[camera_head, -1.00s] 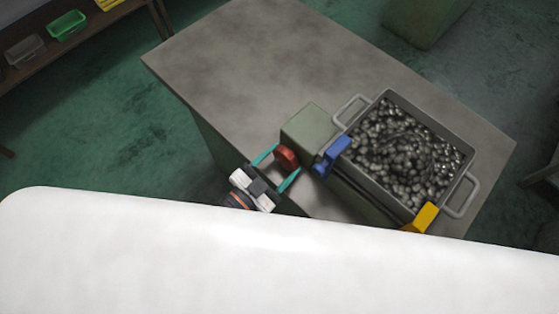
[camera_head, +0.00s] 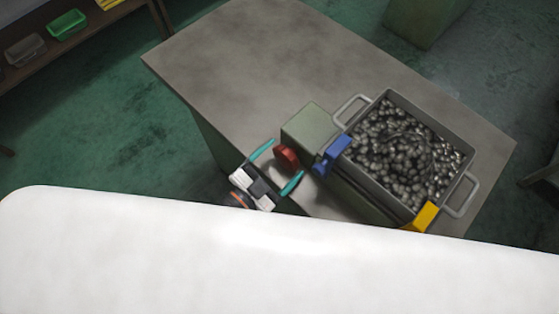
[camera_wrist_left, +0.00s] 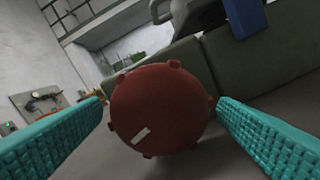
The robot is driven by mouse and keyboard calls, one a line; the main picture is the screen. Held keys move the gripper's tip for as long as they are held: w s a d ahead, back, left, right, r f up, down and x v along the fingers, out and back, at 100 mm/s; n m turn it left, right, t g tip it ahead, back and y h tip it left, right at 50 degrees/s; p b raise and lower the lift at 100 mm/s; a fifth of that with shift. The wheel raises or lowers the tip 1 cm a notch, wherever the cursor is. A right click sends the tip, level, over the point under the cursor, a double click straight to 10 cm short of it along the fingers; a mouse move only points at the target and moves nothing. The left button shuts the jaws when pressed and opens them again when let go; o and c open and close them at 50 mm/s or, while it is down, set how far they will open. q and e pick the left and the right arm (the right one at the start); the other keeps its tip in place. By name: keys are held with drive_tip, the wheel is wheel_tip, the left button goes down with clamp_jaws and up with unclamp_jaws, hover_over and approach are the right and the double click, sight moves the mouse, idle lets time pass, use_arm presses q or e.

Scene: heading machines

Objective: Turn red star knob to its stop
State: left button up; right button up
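The red star knob (camera_head: 286,158) sits on the near end of a grey-green block (camera_head: 311,130) on the table. In the left wrist view the knob (camera_wrist_left: 160,110) shows face on, with small lobes round its rim and a pale mark at its lower left. My left gripper (camera_head: 275,165) is open, with its teal fingers on either side of the knob. In the left wrist view there is a gap between the knob and each finger, wider apart at the right finger's near end. My right gripper is not in view.
A grey bin (camera_head: 384,101) full of dark metal parts stands right of the knob. A blue block (camera_head: 331,156) and a yellow block (camera_head: 421,217) are at its near side. The far left of the table (camera_head: 240,60) is clear.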

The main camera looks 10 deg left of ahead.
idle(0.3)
use_arm(q)
drive_tip(key=b+v, duration=0.3)
drive_tip(key=v, duration=0.9)
